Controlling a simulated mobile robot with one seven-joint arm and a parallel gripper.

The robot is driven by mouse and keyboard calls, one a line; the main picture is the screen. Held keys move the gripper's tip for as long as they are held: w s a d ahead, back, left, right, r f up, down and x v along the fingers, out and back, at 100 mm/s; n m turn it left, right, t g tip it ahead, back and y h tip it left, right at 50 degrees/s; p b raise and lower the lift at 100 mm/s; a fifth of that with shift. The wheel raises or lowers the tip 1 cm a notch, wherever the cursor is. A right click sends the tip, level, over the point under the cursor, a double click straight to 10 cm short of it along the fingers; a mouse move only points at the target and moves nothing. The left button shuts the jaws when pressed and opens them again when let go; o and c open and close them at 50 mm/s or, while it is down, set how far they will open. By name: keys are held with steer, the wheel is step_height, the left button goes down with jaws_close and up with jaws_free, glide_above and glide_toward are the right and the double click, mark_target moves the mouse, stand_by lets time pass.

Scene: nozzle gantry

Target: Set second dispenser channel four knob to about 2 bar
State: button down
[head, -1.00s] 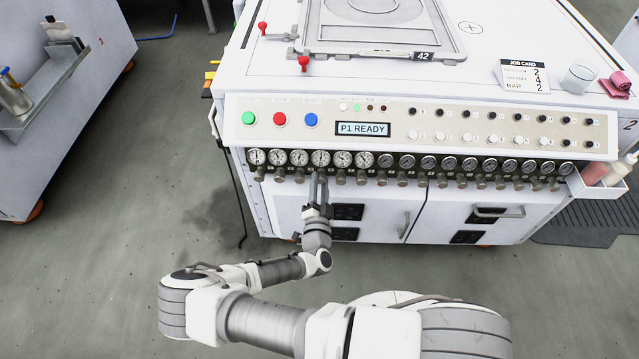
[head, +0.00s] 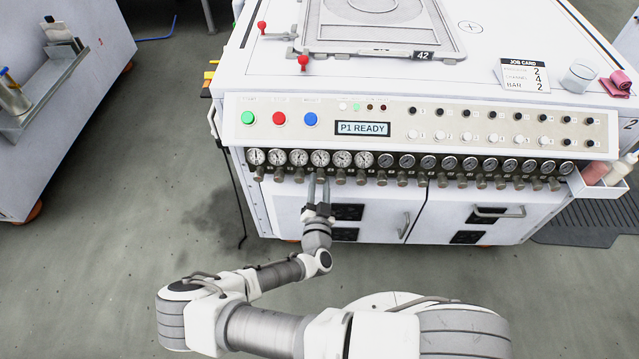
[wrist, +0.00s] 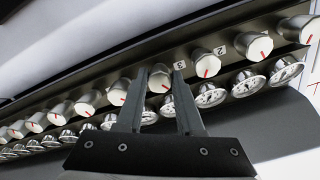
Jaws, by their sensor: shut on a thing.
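A row of regulator knobs runs below a row of round gauges on the front of the white machine (head: 262,200). My gripper (head: 319,176) is at the fourth knob from the left, under the fourth gauge (head: 320,158). In the wrist view its two fingers (wrist: 160,82) are shut on this pale, red-marked knob (wrist: 160,77). Labels 2 and 3 show beside the neighbouring knobs; the held knob's own label is unclear. Gauge needles are too small to read. The job card (head: 525,75) on top shows 2, 4, 2.
A display (head: 362,129) reads P1 READY, beside green, red and blue buttons. Neighbouring knobs stand close on both sides of my fingers. Cabinet doors with a handle (head: 404,225) are below.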

steer(key=c, duration=0.5)
jaws_free()
steer(key=shift+c, duration=0.2)
